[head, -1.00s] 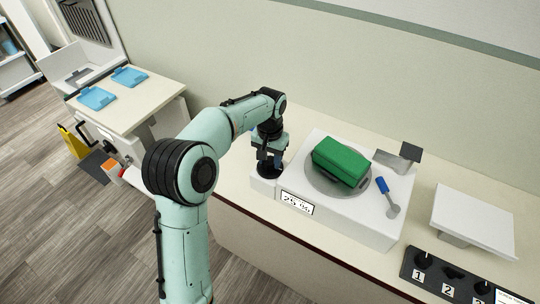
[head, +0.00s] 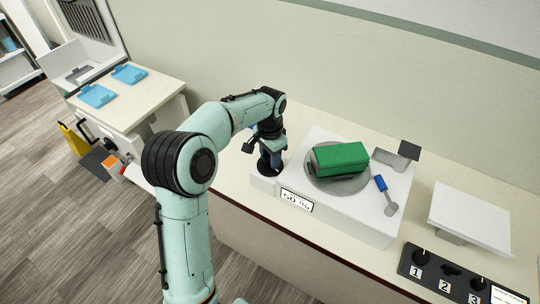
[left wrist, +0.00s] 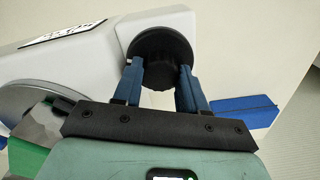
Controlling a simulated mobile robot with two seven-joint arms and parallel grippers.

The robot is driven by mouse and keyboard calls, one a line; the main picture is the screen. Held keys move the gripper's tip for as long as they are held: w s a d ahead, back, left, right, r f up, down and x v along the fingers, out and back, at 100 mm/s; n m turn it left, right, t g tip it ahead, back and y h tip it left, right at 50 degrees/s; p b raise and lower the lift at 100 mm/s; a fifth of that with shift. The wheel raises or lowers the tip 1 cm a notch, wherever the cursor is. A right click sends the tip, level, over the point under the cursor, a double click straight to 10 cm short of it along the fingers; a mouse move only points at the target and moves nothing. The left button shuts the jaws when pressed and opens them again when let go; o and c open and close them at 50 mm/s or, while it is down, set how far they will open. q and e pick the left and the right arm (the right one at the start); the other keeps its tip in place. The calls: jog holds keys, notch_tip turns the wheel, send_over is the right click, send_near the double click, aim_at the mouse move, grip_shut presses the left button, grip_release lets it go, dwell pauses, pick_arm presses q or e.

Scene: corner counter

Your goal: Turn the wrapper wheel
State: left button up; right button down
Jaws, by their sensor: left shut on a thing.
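The wrapper is a white box (head: 358,215) on the counter with a grey round turntable (head: 318,182) on top. A green block (head: 341,158) lies on the turntable. A black round wheel (head: 267,168) sits on the low step at the wrapper's left end. My left gripper (head: 268,160) reaches down to this wheel. In the left wrist view, the blue fingers of my left gripper (left wrist: 163,85) are on either side of the black wheel (left wrist: 160,50), shut on it. A label (head: 297,200) on the wrapper's front shows a number that looks like 60. My right gripper is not in view.
A blue-handled lever (head: 386,195) and a grey arm with a dark plate (head: 400,155) are on the wrapper's right side. A white tilted plate (head: 470,219) and a black panel with numbered knobs (head: 450,275) stand further right. A side table (head: 130,100) holds blue pieces.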

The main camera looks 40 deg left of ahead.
pick_arm(q)
jog(key=o, duration=1.1)
jog(key=shift+c, duration=0.2)
notch_tip(320, 180, up, 13)
jog(key=p, duration=0.1)
jog(key=shift+r, duration=0.2)
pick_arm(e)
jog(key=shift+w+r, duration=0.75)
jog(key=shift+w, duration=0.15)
